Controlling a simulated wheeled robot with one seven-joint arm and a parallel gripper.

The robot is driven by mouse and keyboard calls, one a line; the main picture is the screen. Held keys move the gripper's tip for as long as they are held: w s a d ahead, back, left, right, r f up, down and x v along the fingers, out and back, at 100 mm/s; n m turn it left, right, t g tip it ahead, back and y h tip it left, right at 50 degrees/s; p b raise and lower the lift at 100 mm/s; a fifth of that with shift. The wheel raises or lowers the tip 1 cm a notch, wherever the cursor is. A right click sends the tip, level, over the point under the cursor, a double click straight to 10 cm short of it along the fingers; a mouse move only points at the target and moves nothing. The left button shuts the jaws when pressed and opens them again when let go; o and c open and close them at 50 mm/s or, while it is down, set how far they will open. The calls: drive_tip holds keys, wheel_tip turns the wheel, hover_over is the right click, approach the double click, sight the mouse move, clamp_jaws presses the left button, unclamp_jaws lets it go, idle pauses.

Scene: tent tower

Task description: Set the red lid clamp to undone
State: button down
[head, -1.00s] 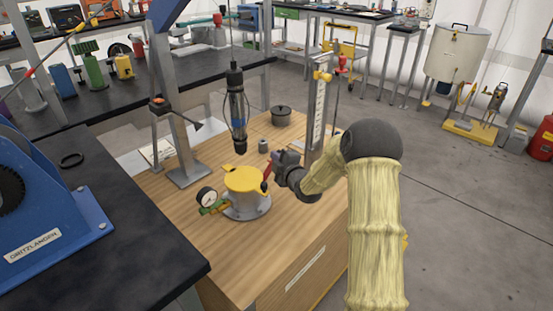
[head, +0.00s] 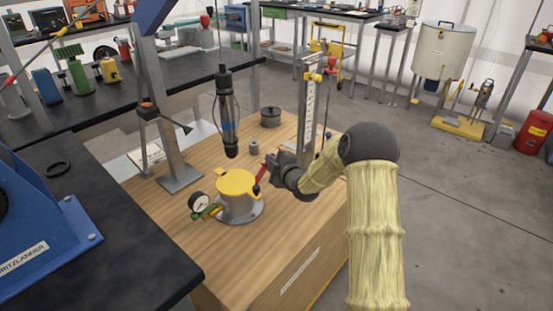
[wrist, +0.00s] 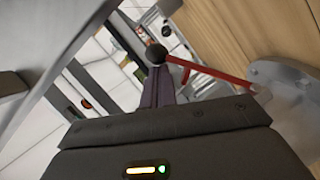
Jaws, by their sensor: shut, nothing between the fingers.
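The red lid clamp (head: 262,174) is a thin red lever on the right side of a pot with a yellow lid (head: 236,183). The pot stands on a wooden-topped bench and has a pressure gauge on its left. In the wrist view the red lever (wrist: 212,73) slants from a dark round knob (wrist: 157,54) toward a grey metal flange. My gripper (head: 271,164) is at the lever, right of the pot. In the wrist view its shut fingers (wrist: 160,80) lie close to the knob, with nothing between them. Whether they touch it I cannot tell.
A dark hanging tool (head: 227,115) is just behind the pot. A grey post (head: 170,140) stands left of it, and an upright scale (head: 309,105) behind my gripper. A small grey weight (head: 253,148) and a lidded dark pot (head: 271,117) stand farther back. The bench front is clear.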

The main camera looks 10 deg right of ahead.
drive_tip(key=shift+w+d+f+b, duration=0.25)
drive_tip(key=shift+d+f+b, duration=0.1)
drive_tip(key=shift+f, duration=0.1)
drive_tip(key=shift+w+d+f+b, duration=0.25)
drive_tip(key=shift+d+f+b, duration=0.05)
drive_tip(key=shift+f, duration=0.15)
drive_tip(key=s+d+r+p, duration=0.2)
drive_tip(key=s+r, duration=0.4)
drive_tip(key=s, duration=0.3)
drive_tip(key=shift+s+d+r, duration=0.2)
drive_tip(key=shift+s, duration=0.05)
